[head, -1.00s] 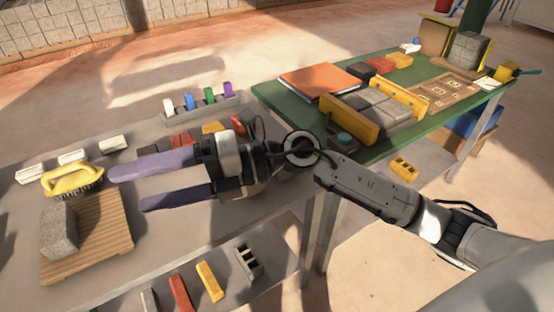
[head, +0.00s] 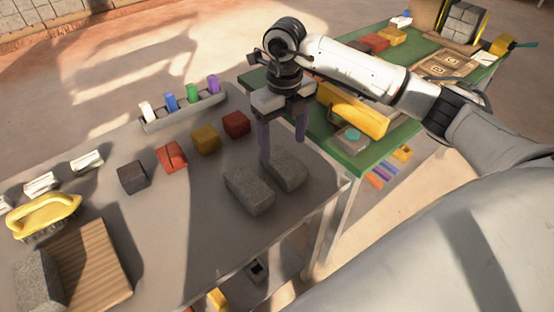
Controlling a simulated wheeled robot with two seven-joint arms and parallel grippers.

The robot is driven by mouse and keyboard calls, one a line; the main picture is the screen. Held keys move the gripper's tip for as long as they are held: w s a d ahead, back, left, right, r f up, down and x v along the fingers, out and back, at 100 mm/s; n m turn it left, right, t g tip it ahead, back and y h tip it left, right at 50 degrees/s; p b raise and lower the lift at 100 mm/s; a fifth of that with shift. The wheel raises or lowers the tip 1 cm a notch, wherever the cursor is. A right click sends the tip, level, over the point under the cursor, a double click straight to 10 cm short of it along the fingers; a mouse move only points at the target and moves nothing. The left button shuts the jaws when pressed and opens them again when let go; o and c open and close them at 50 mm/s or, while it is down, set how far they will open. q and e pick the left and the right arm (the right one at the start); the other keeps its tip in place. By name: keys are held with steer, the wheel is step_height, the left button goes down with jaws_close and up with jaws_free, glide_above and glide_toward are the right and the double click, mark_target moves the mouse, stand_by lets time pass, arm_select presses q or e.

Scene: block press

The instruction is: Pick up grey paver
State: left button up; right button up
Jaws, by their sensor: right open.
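Two grey pavers lie side by side on the grey table near its right end: a nearer one (head: 249,191) and a farther one (head: 286,173). A third grey block (head: 38,281) sits at the lower left on a ribbed wooden board (head: 95,262). My right gripper (head: 282,150) points down with its two purple fingers apart and empty. Its fingertips are just behind and above the farther paver; I cannot tell whether they touch it. My left gripper is not in view.
A black, a red, a yellow and a red block (head: 236,124) stand in a row behind the pavers. A rack (head: 186,112) of coloured pieces is at the back edge. A yellow brush (head: 44,214) is at left. The green table (head: 351,157) adjoins at right.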

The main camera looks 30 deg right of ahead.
mark_target(282, 159)
steer(key=shift+s+f, duration=0.15)
steer(key=shift+f, duration=0.75)
steer(key=shift+a+f, duration=0.1)
steer(key=shift+f, duration=0.2)
step_height(282, 159, down, 4)
steer(key=shift+f+p, duration=0.25)
steer(key=shift+p, duration=0.25)
steer(key=shift+f, duration=0.2)
steer(key=c, duration=1.7)
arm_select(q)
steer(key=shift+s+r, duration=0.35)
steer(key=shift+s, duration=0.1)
arm_select(e)
steer(key=shift+w+r, duration=0.15)
steer(key=shift+w, duration=0.05)
jaws_close()
